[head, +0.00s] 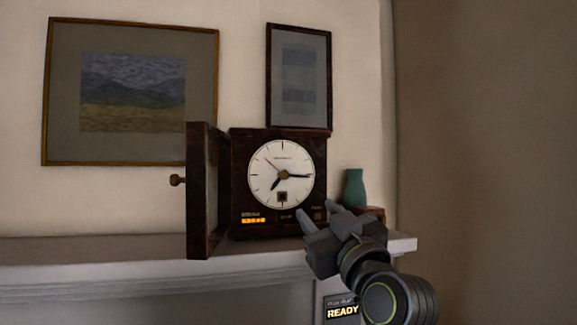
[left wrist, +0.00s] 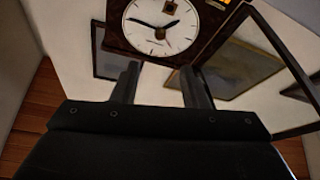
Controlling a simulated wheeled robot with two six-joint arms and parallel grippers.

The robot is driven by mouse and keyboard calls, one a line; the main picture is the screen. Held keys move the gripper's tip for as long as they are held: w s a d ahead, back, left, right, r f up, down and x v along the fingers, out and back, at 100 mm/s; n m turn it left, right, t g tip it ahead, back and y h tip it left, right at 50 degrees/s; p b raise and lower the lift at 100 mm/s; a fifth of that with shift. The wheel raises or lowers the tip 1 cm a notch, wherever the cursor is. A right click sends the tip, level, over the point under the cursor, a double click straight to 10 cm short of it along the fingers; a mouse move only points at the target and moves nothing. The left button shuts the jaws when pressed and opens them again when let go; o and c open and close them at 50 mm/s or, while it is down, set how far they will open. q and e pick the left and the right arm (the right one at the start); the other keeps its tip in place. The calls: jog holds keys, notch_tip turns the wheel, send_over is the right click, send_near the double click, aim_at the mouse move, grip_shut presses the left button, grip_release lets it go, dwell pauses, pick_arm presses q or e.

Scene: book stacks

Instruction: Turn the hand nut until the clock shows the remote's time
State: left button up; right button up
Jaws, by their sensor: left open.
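The clock (head: 265,183) is a dark wooden case on the white mantel, its door (head: 203,190) swung open to the left. On its white dial (head: 290,152), the short hand points lower left near seven and the long hand points right near three. A thin red hand points upper left. The brass hand nut (head: 284,175) is at the dial's centre; it also shows in the left wrist view (left wrist: 160,33). My left gripper (head: 316,213) is open and empty, below and right of the dial, apart from the nut. I cannot make out a remote. My right gripper is not in view.
An orange display (head: 253,220) on the case is too small to read. A teal vase (head: 354,188) and a reddish-brown block (head: 371,213) stand right of the clock on the mantel (head: 120,251). A panel below reads READY (head: 342,312). Framed pictures (head: 130,92) hang behind.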

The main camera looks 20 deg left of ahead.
aim_at(286, 176)
pick_arm(q)
jog(key=p+x, duration=1)
jog(key=x, duration=0.3)
jog(key=shift+w+a+r, duration=0.2)
jog(key=shift+w+a, duration=0.05)
jog(key=shift+a, duration=0.05)
jog(key=shift+w+a+p, duration=0.3)
jog(key=shift+w, duration=0.1)
grip_shut()
